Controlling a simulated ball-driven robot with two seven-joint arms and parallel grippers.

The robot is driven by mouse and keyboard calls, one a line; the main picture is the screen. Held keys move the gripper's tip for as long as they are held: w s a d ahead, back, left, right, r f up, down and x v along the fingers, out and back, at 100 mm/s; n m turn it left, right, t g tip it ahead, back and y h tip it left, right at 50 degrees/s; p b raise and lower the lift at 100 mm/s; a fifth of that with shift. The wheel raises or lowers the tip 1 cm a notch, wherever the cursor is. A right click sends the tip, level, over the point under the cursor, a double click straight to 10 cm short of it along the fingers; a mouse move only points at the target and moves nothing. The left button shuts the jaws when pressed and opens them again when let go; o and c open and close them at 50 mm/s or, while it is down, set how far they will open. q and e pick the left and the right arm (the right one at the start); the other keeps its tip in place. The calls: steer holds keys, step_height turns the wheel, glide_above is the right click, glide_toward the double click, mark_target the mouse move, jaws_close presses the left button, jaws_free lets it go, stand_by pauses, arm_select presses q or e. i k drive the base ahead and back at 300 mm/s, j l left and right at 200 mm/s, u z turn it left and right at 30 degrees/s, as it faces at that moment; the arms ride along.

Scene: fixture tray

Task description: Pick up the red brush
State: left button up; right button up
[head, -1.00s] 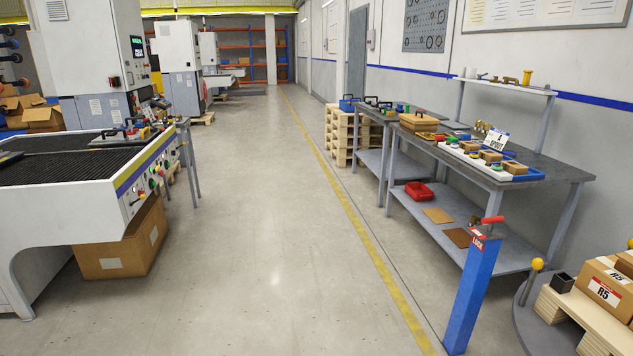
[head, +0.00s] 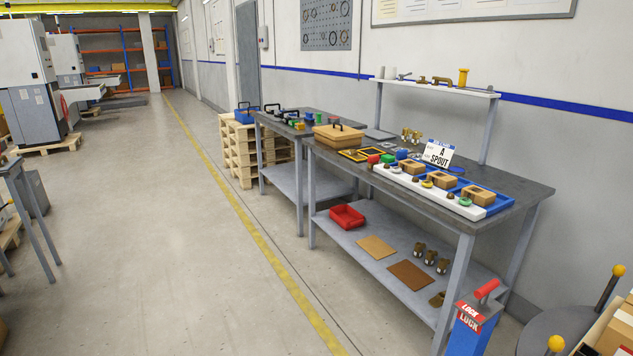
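I cannot make out a red brush for certain. A small red object (head: 373,160) stands near the front left edge of the larger grey workbench (head: 515,193), beside a green object (head: 388,159); it is too small to identify. Neither of my grippers is in view.
A fixture tray (head: 412,184) with tan blocks and a "A SPOUT" sign (head: 437,153) are on the bench. A red bin (head: 347,216) sits on its lower shelf. A blue post (head: 466,335) with a red handle stands in front.

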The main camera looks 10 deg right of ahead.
mark_target(373, 160)
steer(key=i+l, duration=0.1)
steer(key=i, duration=1.6)
steer(key=i+z, duration=0.2)
steer(key=i, duration=0.35)
steer(key=i+j+z, duration=0.25)
steer(key=i, duration=0.3)
steer(key=l, duration=0.1)
